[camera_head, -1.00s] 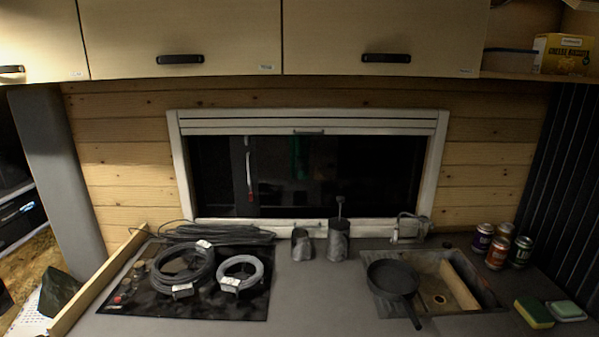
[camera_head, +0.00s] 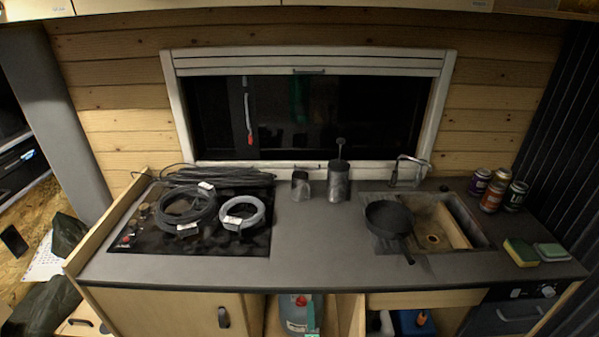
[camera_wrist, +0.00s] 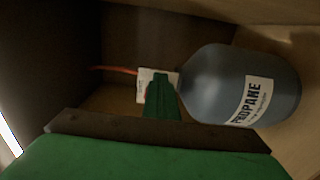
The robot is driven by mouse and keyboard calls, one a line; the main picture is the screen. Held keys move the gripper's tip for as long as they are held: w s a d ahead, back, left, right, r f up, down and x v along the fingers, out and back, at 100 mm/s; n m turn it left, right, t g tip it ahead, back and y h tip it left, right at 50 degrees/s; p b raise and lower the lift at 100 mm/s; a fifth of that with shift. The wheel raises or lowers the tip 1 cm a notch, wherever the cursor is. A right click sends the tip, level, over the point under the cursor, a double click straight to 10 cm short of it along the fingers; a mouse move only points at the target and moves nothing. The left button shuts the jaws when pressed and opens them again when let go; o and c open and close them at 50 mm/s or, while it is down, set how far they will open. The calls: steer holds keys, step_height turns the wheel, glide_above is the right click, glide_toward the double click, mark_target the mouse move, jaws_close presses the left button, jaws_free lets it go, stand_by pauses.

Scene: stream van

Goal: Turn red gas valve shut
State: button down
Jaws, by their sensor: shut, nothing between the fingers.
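A dark grey propane bottle (camera_wrist: 240,88) with a white "PROPANE" label lies across the right half of the wrist view. In the head view the bottle (camera_head: 294,320) stands in an open cupboard under the counter, with a small red part (camera_head: 301,300) at its top that looks like the valve. My gripper (camera_wrist: 162,78) is shut and empty, its green fingers together just beside the bottle's top end in the wrist view. A white tag (camera_wrist: 146,84) and an orange hose (camera_wrist: 112,69) show behind the fingertips. The valve is not clearly visible there; the fingers may hide it.
The cupboard's wooden walls (camera_wrist: 292,45) lie close around the bottle. A closed cupboard door (camera_head: 170,314) is on the left. Blue and white containers (camera_head: 412,323) stand in the compartment to the right. The counter above holds a cable-covered hob (camera_head: 250,247), metal cups, a pan and cans.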

steer(key=shift+a+f, duration=0.4)
steer(key=shift+f, duration=0.2)
stand_by(0.4)
steer(key=s+d, duration=0.1)
steer(key=s, duration=0.5)
steer(key=shift+f, duration=0.2)
stand_by(0.4)
steer(key=shift+d, duration=0.1)
